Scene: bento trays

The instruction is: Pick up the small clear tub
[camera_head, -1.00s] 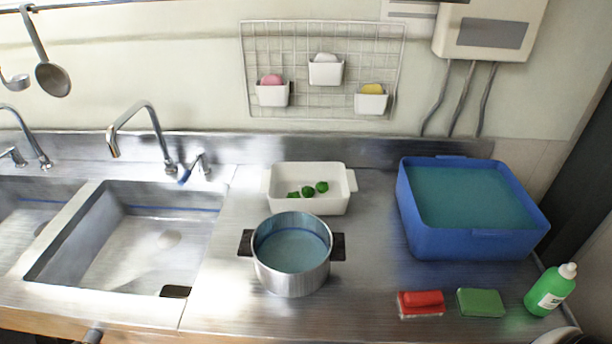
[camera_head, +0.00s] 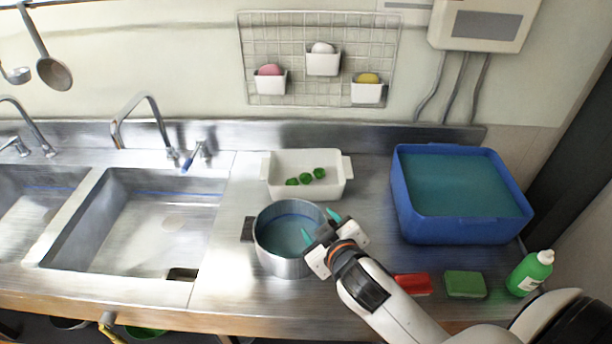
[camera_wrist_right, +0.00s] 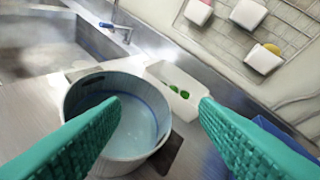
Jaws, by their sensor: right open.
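I cannot make out a small clear tub in either view. My right gripper (camera_head: 320,225) is open and empty, its teal fingers over the right rim of a metal pot (camera_head: 283,266) with bluish liquid. In the right wrist view the fingers (camera_wrist_right: 160,102) stand apart, with the pot (camera_wrist_right: 88,95) between and beyond them. The gripper hides the pot's right handle in the head view. A white dish (camera_head: 306,196) holding several green pieces stands just behind the pot. My left gripper is not in view.
A large blue tub (camera_head: 460,232) of liquid stands at the right. A red sponge (camera_head: 413,284), green sponge (camera_head: 465,284) and green bottle (camera_head: 530,273) lie or stand along the front right. A sink (camera_head: 140,225) is at the left. Steel counter between sink and pot is clear.

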